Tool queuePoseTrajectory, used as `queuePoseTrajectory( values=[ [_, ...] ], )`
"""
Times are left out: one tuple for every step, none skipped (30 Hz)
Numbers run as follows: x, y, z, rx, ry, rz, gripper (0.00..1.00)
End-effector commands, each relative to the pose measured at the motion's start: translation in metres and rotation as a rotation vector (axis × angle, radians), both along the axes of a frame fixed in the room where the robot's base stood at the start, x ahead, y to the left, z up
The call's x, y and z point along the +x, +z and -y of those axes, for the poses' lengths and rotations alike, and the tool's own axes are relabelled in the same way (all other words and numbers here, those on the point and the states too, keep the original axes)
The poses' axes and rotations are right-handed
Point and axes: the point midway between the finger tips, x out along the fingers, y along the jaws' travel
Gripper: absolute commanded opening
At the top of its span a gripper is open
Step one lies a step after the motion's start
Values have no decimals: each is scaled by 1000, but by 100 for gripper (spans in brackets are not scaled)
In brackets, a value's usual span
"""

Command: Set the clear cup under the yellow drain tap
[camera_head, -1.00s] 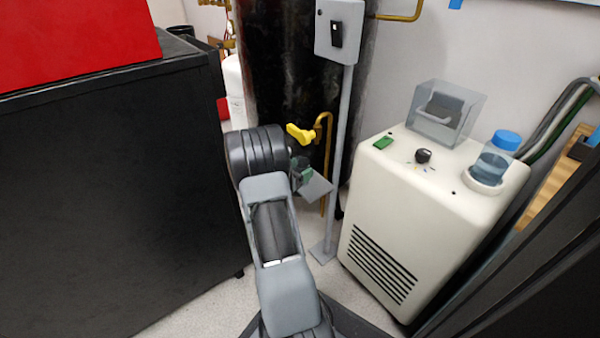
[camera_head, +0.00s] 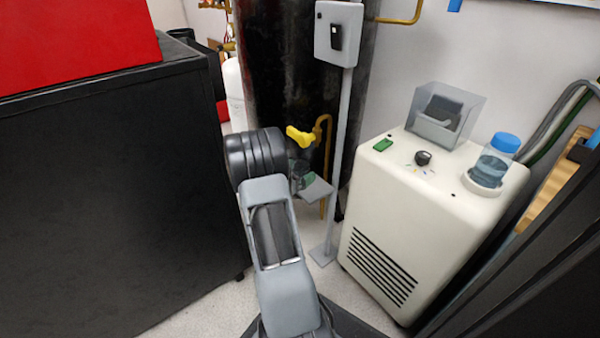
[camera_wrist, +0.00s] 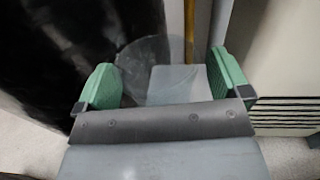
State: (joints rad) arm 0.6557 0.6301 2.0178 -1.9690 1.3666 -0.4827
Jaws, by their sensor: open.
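The clear cup (camera_wrist: 150,58) shows in the wrist view as a faint round rim between my fingers, over a small grey shelf (camera_wrist: 181,84). My gripper (camera_wrist: 165,82) has its two green fingers apart, one on each side of the cup. I cannot tell whether either finger touches it. In the head view the yellow drain tap (camera_head: 299,136) sits on a brass pipe, just above my gripper (camera_head: 302,178). The shelf also shows there (camera_head: 318,189), on the grey post. My arm hides part of the gripper, and the cup is hard to make out.
A black cabinet (camera_head: 110,190) with a red box (camera_head: 80,40) on it stands at left. A dark tank (camera_head: 290,60) is behind the tap. The grey post (camera_head: 340,160) and a cream machine (camera_head: 425,215) stand at right. The floor between is narrow.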

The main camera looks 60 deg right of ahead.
Motion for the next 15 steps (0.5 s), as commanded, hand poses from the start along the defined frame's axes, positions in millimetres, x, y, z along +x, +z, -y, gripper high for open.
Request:
queuePoseTrajectory(
  values=[
    [2,1,-7,4,5,-3,95],
    [3,1,-11,4,5,-3,95],
    [5,2,-17,3,6,-3,95],
    [6,3,-22,3,6,-3,95],
    [6,3,-27,3,5,-3,95],
    [8,3,-33,3,7,-4,95],
    [9,2,-37,3,6,-3,95],
    [10,2,-42,3,5,-3,95],
    [11,2,-47,3,6,-3,95],
    [12,2,-51,3,5,-3,95],
    [12,2,-55,3,4,-3,95],
    [13,1,-59,2,5,-4,95],
    [14,1,-62,2,4,-4,95],
    [14,1,-64,3,3,-2,95],
    [15,1,-67,3,3,-2,95]
  ],
)
